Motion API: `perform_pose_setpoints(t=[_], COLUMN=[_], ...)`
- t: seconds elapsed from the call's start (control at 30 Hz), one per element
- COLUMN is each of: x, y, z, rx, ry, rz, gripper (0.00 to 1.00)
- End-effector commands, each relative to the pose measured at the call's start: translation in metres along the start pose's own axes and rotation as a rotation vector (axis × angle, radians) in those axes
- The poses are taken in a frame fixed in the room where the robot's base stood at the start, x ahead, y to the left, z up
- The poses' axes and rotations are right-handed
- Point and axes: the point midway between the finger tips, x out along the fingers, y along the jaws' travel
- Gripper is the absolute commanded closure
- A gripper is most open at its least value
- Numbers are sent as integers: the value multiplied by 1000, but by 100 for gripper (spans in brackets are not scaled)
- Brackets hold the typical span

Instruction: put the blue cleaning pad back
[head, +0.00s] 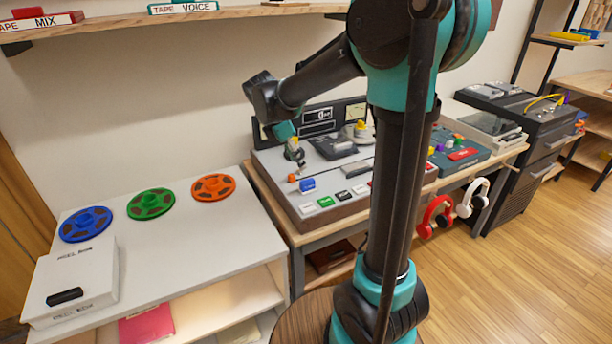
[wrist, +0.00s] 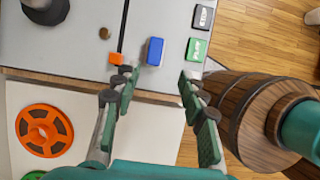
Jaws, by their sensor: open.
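A small blue block (head: 307,186), which looks like the cleaning pad, lies on the front left part of the grey tape machine deck (head: 340,198). In the wrist view the blue pad (wrist: 154,51) shows just beyond and between my fingertips, with nothing touching it. My gripper (wrist: 156,82) is open and empty. In the head view my gripper (head: 294,156) is small and points down above the deck's left side, behind the pad. The pad's home place cannot be told from these frames.
An orange knob (wrist: 116,58) sits left of the pad, and a green key (wrist: 196,49) and a black key (wrist: 203,17) sit to its right. Blue (head: 86,224), green (head: 151,203) and orange (head: 213,187) reels lie on the white table. Headphones (head: 435,215) hang at the front right.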

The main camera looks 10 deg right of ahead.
Motion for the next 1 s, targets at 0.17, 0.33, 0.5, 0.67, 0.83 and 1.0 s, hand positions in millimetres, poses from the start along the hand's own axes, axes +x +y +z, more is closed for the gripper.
perform_pose_setpoints(t=[0.17, 0.33, 0.5, 0.67, 0.83, 1.0], x=[22, 62, 97, 118, 127, 128], y=[-37, -102, -164, -203, -220, -221], z=[7, 6, -8, -23, -31, -32], rx=[273, 798, 1333, 1705, 1885, 1908], ry=[62, 194, 342, 456, 514, 522], rz=[26, 52, 40, 6, -20, -24], gripper=[58, 58, 58, 58, 58, 58])
